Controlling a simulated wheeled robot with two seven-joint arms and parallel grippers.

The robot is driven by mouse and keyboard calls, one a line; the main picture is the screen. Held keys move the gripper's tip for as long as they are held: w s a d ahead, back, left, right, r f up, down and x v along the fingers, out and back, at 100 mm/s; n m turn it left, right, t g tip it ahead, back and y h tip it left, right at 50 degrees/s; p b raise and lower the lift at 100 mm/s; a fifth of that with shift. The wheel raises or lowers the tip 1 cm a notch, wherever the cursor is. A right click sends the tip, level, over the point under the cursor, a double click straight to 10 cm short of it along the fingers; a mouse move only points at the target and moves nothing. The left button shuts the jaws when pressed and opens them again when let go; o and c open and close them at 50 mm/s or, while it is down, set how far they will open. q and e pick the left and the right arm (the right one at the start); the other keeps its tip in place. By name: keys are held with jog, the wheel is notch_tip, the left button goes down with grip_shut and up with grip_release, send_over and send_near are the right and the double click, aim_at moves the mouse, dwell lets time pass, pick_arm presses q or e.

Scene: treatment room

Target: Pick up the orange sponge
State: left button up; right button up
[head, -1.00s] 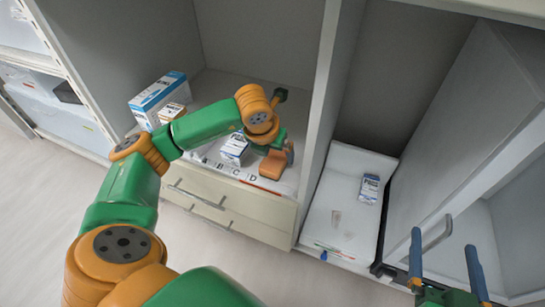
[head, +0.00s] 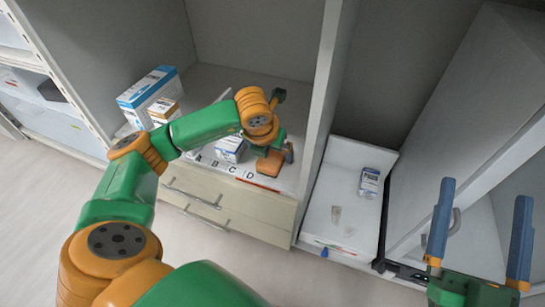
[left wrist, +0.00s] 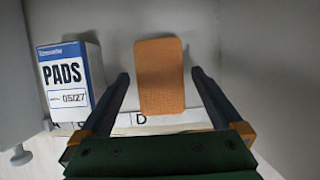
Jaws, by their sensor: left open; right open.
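The orange sponge (head: 270,163) lies on the cabinet shelf near the letter D, at the shelf's front right. In the left wrist view the orange sponge (left wrist: 160,76) is centred between the two open fingers of my left gripper (left wrist: 160,78), with a gap on each side. In the head view my left gripper (head: 288,150) is at the sponge and partly hidden by its own arm. My right gripper (head: 483,195) is open and empty at the lower right, in front of the right cabinet section.
A PADS box (left wrist: 70,80) stands left of the sponge; the same box shows in the head view (head: 230,148). Taller boxes (head: 150,95) stand further left. A divider wall (head: 318,110) rises right of the sponge. A white tray (head: 320,215) holds a small box (head: 370,182).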

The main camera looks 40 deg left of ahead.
pick_arm(q)
jog(key=shift+f, duration=0.25)
jog(key=c, duration=1.3)
